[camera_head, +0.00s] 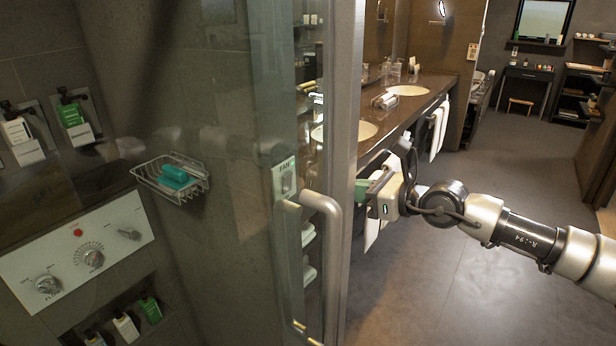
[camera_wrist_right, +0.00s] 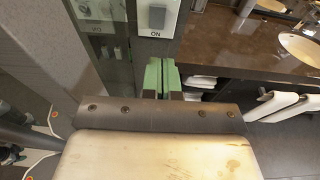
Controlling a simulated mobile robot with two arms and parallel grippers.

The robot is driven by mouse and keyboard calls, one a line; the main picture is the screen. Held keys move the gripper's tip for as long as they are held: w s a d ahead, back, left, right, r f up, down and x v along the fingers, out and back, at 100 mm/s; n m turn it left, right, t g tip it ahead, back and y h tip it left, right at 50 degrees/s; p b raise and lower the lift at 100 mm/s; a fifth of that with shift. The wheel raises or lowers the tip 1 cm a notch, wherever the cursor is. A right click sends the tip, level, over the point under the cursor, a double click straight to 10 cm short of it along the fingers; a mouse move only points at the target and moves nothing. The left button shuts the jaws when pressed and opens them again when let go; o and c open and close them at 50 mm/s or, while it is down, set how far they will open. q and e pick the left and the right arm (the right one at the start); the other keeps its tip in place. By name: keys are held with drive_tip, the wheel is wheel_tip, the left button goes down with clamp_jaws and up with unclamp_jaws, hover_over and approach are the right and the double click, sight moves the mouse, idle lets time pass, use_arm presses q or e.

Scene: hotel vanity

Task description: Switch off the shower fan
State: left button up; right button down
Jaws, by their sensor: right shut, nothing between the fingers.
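The fan switch (camera_head: 286,179) is a small pale plate with a grey rocker, labelled FAN at its top in the head view. It shows beside the glass door's metal frame, above the door handle. In the right wrist view the switch (camera_wrist_right: 157,16) is at the top, with ON printed below the rocker. I cannot tell which way the rocker is tilted. My right gripper (camera_head: 363,190) is just right of the door frame, apart from the switch. Its green fingers (camera_wrist_right: 159,76) are shut and empty, below the switch in the wrist view. My left gripper is out of view.
The glass door's metal frame (camera_head: 345,130) and curved handle (camera_head: 331,250) stand between the shower side and my right arm. A shower control panel (camera_head: 75,258) and a wire soap basket (camera_head: 171,180) are at left. A dark vanity counter (camera_head: 425,88) runs behind; floor at right is clear.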

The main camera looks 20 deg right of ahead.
drive_tip(key=r+p+x, duration=0.1)
drive_tip(key=p+x, duration=0.3)
drive_tip(key=x, duration=0.9)
drive_tip(key=shift+w+a, duration=0.2)
drive_tip(key=shift+w, duration=0.3)
